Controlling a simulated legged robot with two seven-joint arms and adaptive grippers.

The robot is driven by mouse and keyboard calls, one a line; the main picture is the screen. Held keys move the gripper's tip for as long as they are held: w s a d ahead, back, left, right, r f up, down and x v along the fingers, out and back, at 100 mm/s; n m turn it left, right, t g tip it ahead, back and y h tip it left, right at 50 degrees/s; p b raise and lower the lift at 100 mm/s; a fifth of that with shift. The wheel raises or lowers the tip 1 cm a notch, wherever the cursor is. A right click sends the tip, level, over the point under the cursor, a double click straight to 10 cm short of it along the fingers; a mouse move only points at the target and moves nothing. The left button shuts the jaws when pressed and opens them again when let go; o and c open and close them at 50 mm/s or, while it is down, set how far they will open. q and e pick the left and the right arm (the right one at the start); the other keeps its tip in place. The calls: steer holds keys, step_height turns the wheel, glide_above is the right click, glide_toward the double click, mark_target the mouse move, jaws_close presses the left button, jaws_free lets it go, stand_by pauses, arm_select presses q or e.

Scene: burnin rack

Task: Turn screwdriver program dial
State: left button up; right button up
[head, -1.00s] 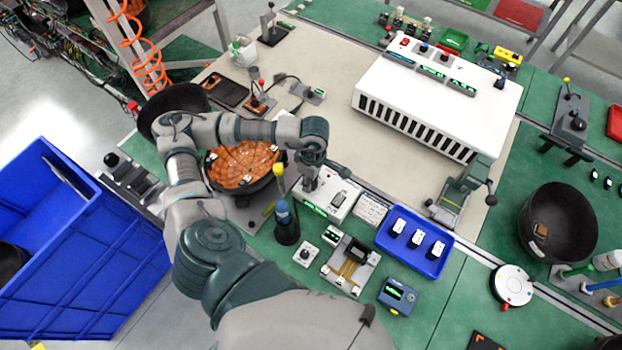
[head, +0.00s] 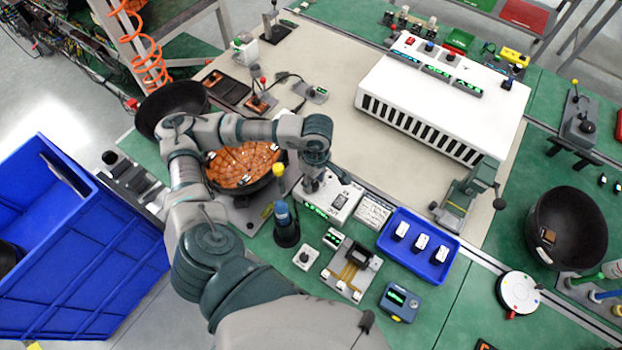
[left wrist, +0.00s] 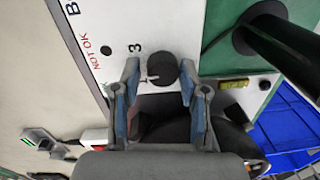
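The screwdriver controller is a white box (head: 345,203) with a green display, below my left gripper in the head view. Its program dial is a round black knob (left wrist: 162,70) with the digits 3 and 1 beside it in the left wrist view. My left gripper (head: 313,180) points down at the left end of the box. In the left wrist view its two blue-padded fingers (left wrist: 160,82) are apart, with the knob between their tips. I cannot tell whether they touch it. In the head view the gripper hides the dial. My right gripper is not in view.
A blue and black screwdriver (head: 285,222) stands upright in a holder beside the box. A blue tray (head: 398,262) with white parts lies to the right. A black bowl of orange pieces (head: 243,168) sits under my left arm. A white slotted rack (head: 440,95) stands behind.

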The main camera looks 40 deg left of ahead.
mark_target(316, 181)
arm_select(q)
steer(key=shift+o, duration=0.5)
steer(key=shift+d, duration=0.2)
step_height(316, 181, up, 12)
steer(key=shift+w+d, duration=0.15)
steer(key=shift+w, duration=0.25)
steer(key=shift+a, duration=0.25)
